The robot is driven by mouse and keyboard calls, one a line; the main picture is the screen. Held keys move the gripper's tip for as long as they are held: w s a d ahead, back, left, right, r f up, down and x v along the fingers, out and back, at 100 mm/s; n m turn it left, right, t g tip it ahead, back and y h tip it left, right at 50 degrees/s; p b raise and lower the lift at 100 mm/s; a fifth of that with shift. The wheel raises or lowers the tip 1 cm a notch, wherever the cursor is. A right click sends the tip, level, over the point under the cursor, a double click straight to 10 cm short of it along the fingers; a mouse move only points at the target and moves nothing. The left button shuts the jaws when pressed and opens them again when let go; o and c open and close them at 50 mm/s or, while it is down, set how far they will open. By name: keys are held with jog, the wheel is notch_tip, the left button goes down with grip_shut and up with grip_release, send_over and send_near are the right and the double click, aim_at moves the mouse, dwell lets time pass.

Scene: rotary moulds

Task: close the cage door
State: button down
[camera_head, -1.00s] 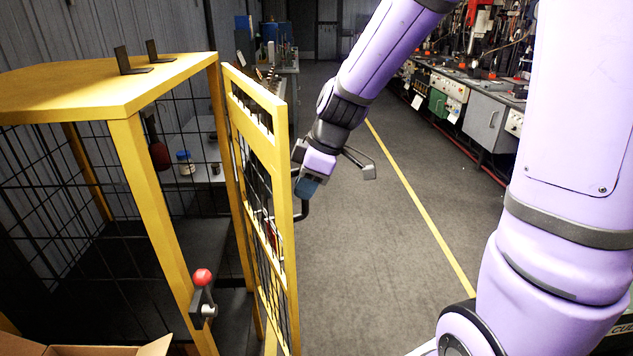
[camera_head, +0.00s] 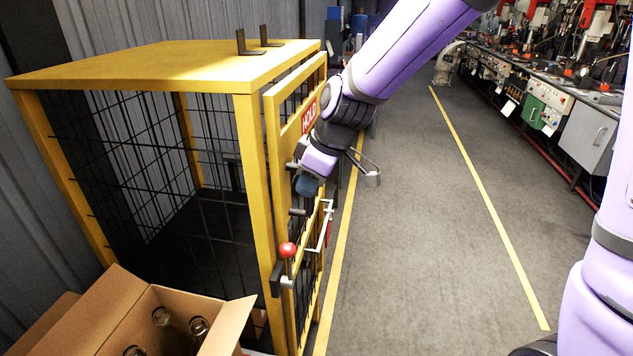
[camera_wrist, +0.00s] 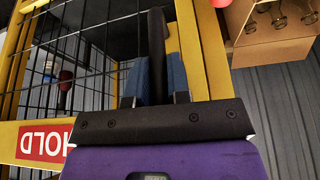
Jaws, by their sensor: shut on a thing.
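The yellow cage (camera_head: 246,180) with black mesh stands at left in the head view. Its yellow-framed door (camera_head: 275,150) with a red HOLD sign (camera_head: 309,115) lies nearly in line with the cage's side, its free edge beside the near post. I cannot tell whether a small gap is left. My gripper (camera_head: 305,186) is at the door's outer face. In the wrist view, my gripper's blue fingers (camera_wrist: 152,80) are shut on the dark door handle (camera_wrist: 157,45).
An open cardboard box (camera_head: 215,318) with glass bottles stands at the cage's near end; it also shows in the wrist view (camera_wrist: 275,45). Grey floor (camera_head: 420,200) right of the cage is clear. A workbench (camera_head: 560,120) runs along the right.

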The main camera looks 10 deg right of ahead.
jog(key=shift+a+r, duration=0.1)
jog(key=shift+a, duration=0.2)
jog(key=c, duration=1.1)
grip_release()
jog(key=shift+w+a, duration=0.1)
jog(key=shift+a, duration=0.1)
jog(key=shift+d, duration=0.1)
jog(key=shift+d+r, duration=0.25)
jog(key=shift+r, duration=0.1)
jog(key=v, duration=0.9)
jog(key=shift+s+r, duration=0.25)
jog(key=shift+r, duration=0.1)
jog(key=shift+d, duration=0.2)
